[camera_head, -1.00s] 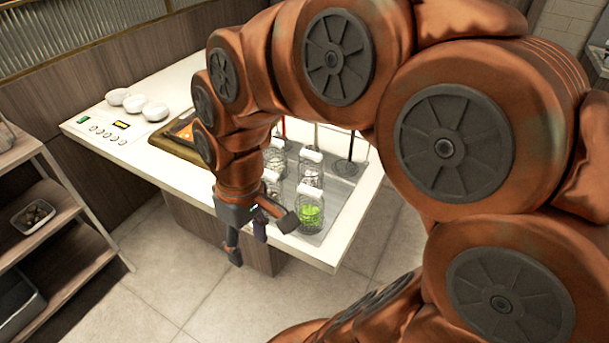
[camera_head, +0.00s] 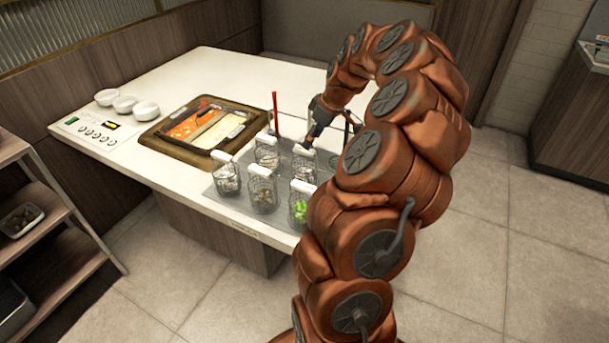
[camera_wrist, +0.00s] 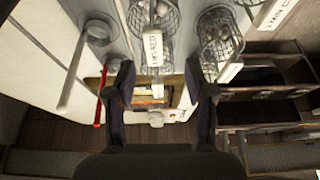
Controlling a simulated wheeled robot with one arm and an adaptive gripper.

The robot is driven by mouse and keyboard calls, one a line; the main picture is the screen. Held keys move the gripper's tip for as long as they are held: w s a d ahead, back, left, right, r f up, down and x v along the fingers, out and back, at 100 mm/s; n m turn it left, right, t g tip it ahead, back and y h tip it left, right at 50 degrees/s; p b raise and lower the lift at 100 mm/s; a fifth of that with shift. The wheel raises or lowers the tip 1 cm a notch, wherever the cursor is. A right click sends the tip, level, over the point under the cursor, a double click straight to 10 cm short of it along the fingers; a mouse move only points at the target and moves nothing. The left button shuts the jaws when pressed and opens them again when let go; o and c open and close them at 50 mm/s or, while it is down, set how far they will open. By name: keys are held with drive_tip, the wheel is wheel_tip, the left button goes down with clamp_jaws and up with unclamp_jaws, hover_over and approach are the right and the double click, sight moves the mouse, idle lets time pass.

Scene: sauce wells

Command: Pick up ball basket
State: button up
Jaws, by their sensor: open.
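Several wire baskets with white labelled handles stand in the grey rack on the counter. One basket (camera_head: 304,168) at the back right is right below my gripper (camera_head: 309,142); its contents are hard to make out in the head view. In the wrist view, a basket with round pale balls (camera_wrist: 152,18) shows at the top, and its white handle (camera_wrist: 153,47) lies between and beyond the fingers of my gripper (camera_wrist: 160,76). My gripper is open and empty. I cannot tell whether a finger touches the handle, nor surely which basket is the ball basket.
Neighbouring baskets, one with green contents (camera_head: 300,208) and one at the left (camera_head: 227,180), stand close by. A red ladle handle (camera_head: 275,112) rises behind them. A sauce tray (camera_head: 160,142) and white bowls (camera_head: 126,103) are at left. The counter's back (camera_head: 240,75) is clear.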

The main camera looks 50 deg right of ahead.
sight(305, 150)
drive_tip(key=shift+s+d+f, duration=0.15)
drive_tip(key=shift+d+f, duration=0.1)
drive_tip(key=shift+d, duration=0.2)
drive_tip(key=shift+w+p+x, duration=0.2)
drive_tip(key=shift+p+x, duration=0.6)
drive_tip(key=shift+x, duration=1.1)
drive_tip(key=shift+w+p+x, duration=0.2)
drive_tip(key=shift+p+x, duration=0.55)
drive_tip(key=shift+x, duration=1.2)
drive_tip(key=shift+a+r, duration=0.1)
drive_tip(key=shift+r, duration=0.05)
clamp_jaws()
